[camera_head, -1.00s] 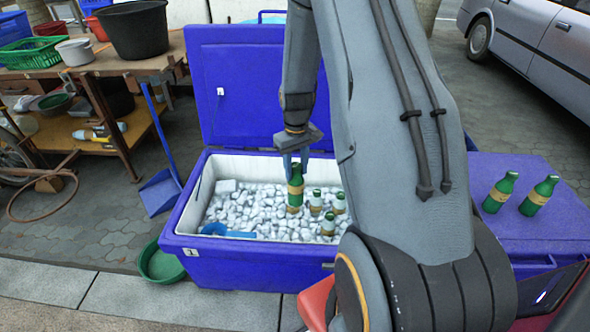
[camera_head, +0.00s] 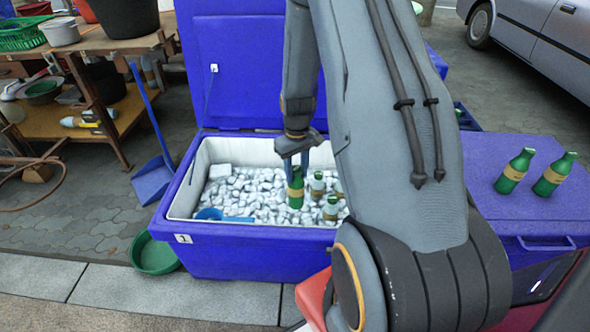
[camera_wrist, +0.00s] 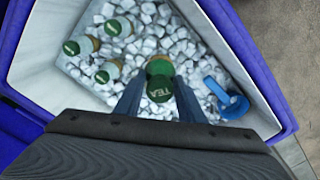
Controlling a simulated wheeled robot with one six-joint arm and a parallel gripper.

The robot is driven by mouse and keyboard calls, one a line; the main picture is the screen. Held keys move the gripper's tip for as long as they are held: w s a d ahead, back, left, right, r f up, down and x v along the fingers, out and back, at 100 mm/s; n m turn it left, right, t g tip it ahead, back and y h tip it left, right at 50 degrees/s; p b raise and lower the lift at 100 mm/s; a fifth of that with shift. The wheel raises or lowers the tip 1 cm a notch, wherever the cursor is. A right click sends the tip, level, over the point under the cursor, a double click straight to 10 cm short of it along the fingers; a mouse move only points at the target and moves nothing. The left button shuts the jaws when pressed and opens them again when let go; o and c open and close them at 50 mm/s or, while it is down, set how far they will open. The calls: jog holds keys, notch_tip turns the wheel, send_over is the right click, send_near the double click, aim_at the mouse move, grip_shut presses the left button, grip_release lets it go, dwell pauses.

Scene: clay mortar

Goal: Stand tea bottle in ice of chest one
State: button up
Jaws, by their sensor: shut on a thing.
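A blue scoop (camera_head: 225,216) lies on the ice at the chest's front left. The raised lid (camera_head: 255,70) stands behind. Two green bottles (camera_head: 515,171) stand on a second blue chest (camera_head: 480,165) at right. A green basin (camera_head: 155,254) sits on the ground at left.

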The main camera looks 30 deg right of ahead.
notch_tip(320, 180, down, 11)
jog(key=b, duration=0.5)
jog(key=shift+b, duration=0.35)
jog(key=shift+f+b, duration=0.55)
jog(key=shift+f, duration=1.6)
jog(key=o, duration=1.6)
notch_tip(320, 180, up, 27)
jog(key=p, duration=2)
